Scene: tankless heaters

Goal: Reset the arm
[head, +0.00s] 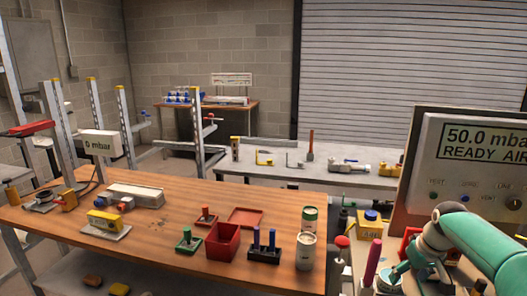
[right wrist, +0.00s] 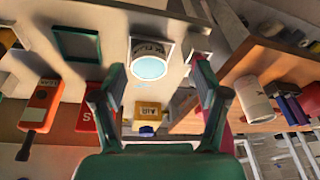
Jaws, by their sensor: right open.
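My right arm, teal, comes in from the right edge of the head view. Its gripper (head: 396,274) is low at the right, beside the panel with the display; its fingertips are hard to make out there. In the right wrist view the two dark green fingers of the right gripper (right wrist: 160,82) stand wide apart with nothing held between them. A yellow box marked AIR (right wrist: 148,112) shows beyond the fingers; a yellow box with a blue top (head: 370,225) is left of my arm in the head view. My left gripper is not in view.
A display panel (head: 470,155) reads 50.0 mbar READY AIR. The wooden table (head: 150,255) bears a red bin (head: 222,241), a black rack (head: 264,256) with blue pegs and a white can (head: 306,252). A red item (right wrist: 97,108) and an orange one (right wrist: 41,104) lie near the right gripper.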

